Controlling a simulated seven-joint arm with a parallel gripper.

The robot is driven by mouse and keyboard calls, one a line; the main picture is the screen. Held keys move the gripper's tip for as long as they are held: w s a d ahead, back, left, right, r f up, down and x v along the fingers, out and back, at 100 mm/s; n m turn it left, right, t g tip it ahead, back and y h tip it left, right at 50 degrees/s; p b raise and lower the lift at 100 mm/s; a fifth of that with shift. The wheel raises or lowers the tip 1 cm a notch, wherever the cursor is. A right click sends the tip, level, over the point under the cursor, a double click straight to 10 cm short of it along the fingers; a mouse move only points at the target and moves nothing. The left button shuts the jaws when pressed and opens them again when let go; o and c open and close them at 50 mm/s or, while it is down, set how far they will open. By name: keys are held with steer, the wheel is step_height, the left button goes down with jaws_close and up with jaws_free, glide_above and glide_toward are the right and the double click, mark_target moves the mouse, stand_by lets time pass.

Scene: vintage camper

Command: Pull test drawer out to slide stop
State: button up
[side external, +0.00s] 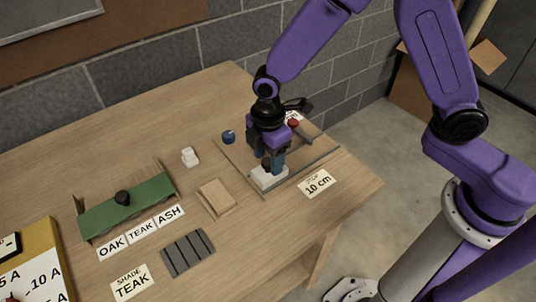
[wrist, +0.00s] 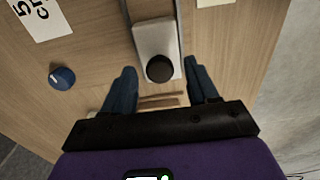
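A small white block (side external: 268,179) with a round black knob lies beside a thin rail near the right end of the table. I cannot tell for sure whether it is the test drawer. In the wrist view the block (wrist: 152,38) points away from me, with its knob (wrist: 160,68) at the near end. My gripper (side external: 266,165) hangs low over it, pointing down. In the wrist view my gripper (wrist: 160,66) is open, a finger on each side of the knob, with visible gaps. The side view partly hides the knob behind the fingers.
A 10 cm card (side external: 317,183) lies right of the rail. A blue knob (side external: 228,137) and a red knob (side external: 293,122) stand nearby. A tan block (side external: 216,197), white piece (side external: 190,157), green panel (side external: 127,207) and grey strips (side external: 188,253) lie left.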

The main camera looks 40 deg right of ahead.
jaws_close()
steer(key=d, duration=1)
steer(key=shift+d, duration=0.2)
steer(key=shift+o, duration=0.3)
jaws_free()
steer(key=shift+r, duration=0.1)
step_height(320, 180, up, 17)
steer(key=shift+r, duration=0.15)
steer(key=shift+s, duration=0.1)
